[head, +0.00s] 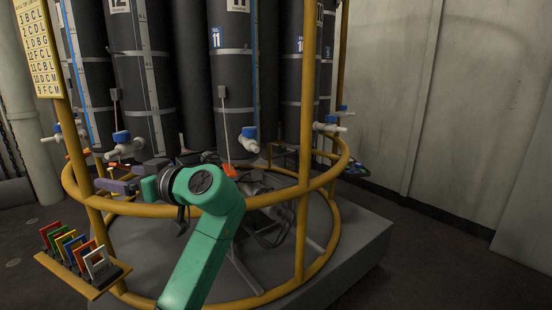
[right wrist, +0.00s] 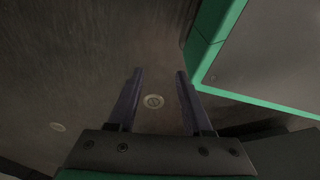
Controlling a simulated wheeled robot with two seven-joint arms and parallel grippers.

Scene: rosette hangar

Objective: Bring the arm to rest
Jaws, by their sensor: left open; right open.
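My left arm (head: 212,235), green, reaches up from the bottom middle of the head view and bends at a dark round joint. Its left gripper (head: 118,180) points left at the yellow ring rail, with its purple-grey fingers open. I see nothing between them, though part of the gripper is hidden behind the wrist. My right gripper (right wrist: 158,78) is open and empty in the right wrist view, over dark floor. The right arm does not show in the head view.
A yellow ring rail (head: 328,178) surrounds tall dark cylinders (head: 232,90) with blue-handled valves (head: 249,140) on a grey plinth (head: 365,245). A rack (head: 75,272) of coloured tags hangs at the left. A pale wall stands at right. A green-edged grey panel (right wrist: 265,60) lies near the right gripper.

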